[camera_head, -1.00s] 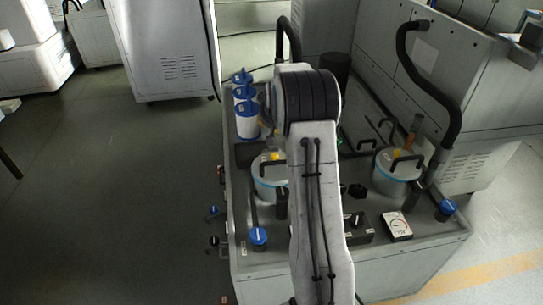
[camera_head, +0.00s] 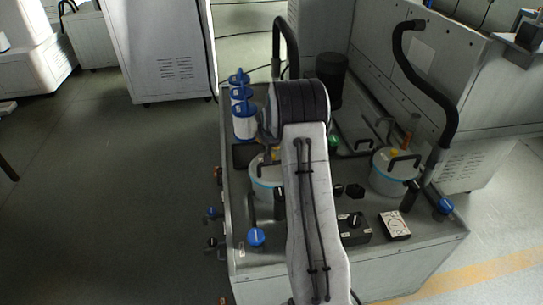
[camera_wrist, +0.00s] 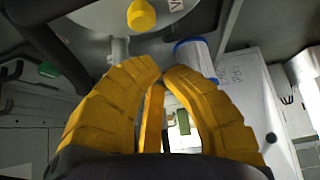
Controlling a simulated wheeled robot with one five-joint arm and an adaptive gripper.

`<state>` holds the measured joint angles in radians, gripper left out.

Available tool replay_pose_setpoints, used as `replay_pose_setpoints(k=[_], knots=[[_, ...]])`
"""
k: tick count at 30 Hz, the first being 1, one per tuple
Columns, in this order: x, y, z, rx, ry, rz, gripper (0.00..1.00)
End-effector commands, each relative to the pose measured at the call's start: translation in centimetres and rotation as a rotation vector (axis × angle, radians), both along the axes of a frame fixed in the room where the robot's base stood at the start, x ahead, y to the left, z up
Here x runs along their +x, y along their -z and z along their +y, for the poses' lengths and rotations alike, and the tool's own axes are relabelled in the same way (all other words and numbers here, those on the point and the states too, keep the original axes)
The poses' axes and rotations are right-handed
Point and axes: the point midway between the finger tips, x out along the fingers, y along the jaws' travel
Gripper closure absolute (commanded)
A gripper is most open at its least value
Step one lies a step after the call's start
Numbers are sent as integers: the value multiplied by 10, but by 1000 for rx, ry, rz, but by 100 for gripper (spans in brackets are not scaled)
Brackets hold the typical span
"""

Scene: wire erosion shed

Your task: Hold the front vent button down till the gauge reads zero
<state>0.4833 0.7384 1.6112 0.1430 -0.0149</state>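In the wrist view, a yellow button (camera_wrist: 141,15) stands on a grey round lid near a white label whose lettering is cut off. My gripper (camera_wrist: 161,68) has yellow ribbed fingers with their tips together, holding nothing I can see. The tips appear just below the button in that view, with a visible gap. A second pot (camera_head: 384,181) stands to the right. A dial gauge (camera_head: 396,225) lies at the front of the bench; its reading is too small to tell.
The grey bench (camera_head: 405,250) also carries white filter cartridges with blue tops (camera_head: 244,122), a black switch box (camera_head: 354,229) and blue knobs (camera_head: 256,237). A thick black hose (camera_head: 425,85) arches at the right. The floor at left is clear.

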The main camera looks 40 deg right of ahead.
Motion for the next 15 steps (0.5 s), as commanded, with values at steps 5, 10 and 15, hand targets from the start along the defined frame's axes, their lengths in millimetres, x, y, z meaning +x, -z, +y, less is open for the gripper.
replay_pose_setpoints(k=[5,10,15], knots=[[0,17,0,-1,0,-3,100],[0,22,0,0,0,-1,100],[0,24,0,0,0,-1,100]])
